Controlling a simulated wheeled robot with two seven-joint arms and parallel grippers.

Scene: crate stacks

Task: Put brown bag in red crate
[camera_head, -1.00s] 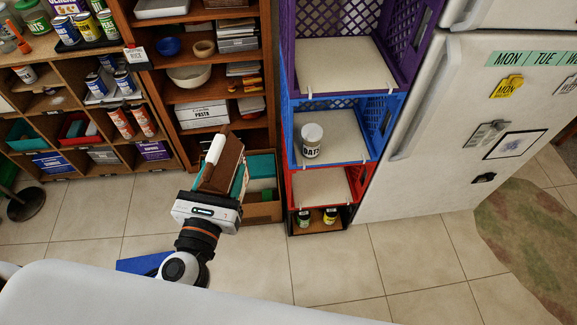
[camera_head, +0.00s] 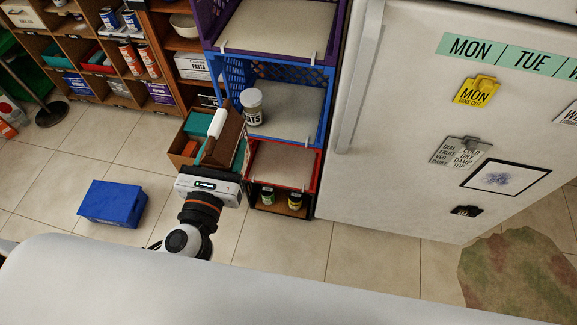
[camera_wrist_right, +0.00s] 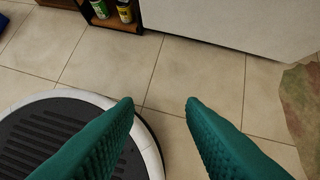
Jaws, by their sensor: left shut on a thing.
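The brown bag (camera_head: 229,138), with a white strip along its top edge, is held up between the teal fingers of my left gripper (camera_head: 222,150). My left gripper is shut on it, left of the crate stack in the head view. The red crate (camera_head: 286,165) is low in the stack, below the blue crate, with a bare beige floor and an open front. The bag is left of the red crate's opening and partly overlaps the stack in the picture; contact cannot be told. My right gripper (camera_wrist_right: 160,103) is open and empty above the floor in the right wrist view.
The blue crate (camera_head: 318,110) holds a white oats can (camera_head: 252,107). A purple crate (camera_head: 240,47) is above it. A wooden box (camera_head: 296,208) with two jars is at the bottom. A white fridge (camera_head: 400,150) stands close on the right. A blue box (camera_head: 112,203) lies on the floor.

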